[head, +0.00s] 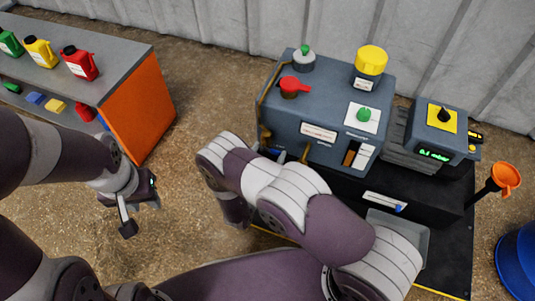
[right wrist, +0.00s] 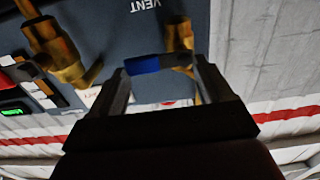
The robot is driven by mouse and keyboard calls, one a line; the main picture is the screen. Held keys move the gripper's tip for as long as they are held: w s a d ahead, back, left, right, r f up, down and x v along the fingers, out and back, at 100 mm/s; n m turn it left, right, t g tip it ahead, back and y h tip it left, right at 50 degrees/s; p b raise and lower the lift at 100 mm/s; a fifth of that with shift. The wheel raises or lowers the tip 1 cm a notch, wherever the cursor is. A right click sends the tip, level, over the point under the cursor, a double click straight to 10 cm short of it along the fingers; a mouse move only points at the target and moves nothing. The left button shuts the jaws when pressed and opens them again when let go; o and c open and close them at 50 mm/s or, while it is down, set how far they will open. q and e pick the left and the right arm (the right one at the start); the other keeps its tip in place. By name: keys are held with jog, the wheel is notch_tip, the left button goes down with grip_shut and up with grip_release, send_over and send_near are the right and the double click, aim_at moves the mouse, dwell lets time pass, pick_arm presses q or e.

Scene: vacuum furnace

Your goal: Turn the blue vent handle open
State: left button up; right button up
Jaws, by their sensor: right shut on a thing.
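The blue vent handle (right wrist: 144,65) shows in the right wrist view under the VENT label (right wrist: 145,5), in front of a brass fitting (right wrist: 178,36) on the grey panel. My right gripper (right wrist: 164,66) has its fingers on either side of the handle and is shut on it. In the head view my right arm covers most of this spot; only a small bit of blue shows beside it, and the right gripper is hidden. My left gripper (head: 141,213) hangs empty over the floor at the left, its fingers apart.
The furnace cabinet (head: 325,95) carries a red handle (head: 292,87), green knobs and a yellow cap (head: 371,60). A second brass valve (right wrist: 55,45) is left of the vent. A grey-topped bench (head: 125,55) with bottles stands left. An orange funnel (head: 506,178) stands right.

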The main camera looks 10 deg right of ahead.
jog(key=shift+r, duration=0.1)
jog(key=n, duration=0.2)
jog(key=r+n+p, duration=0.1)
jog(key=n, duration=0.2)
jog(key=a+n+p, duration=0.1)
jog(key=n, duration=0.2)
jog(key=shift+w+r, duration=0.2)
jog(key=shift+w, duration=0.2)
jog(key=n, duration=0.3)
jog(key=a+n, duration=0.1)
jog(key=shift+w+r+n, duration=0.15)
jog(key=shift+w+n, duration=0.15)
jog(key=n, duration=0.3)
jog(key=a+n, duration=0.1)
jog(key=n, duration=0.1)
jog(key=shift+w+b, duration=0.35)
jog(key=shift+a+n, duration=0.1)
jog(key=shift+n, duration=0.2)
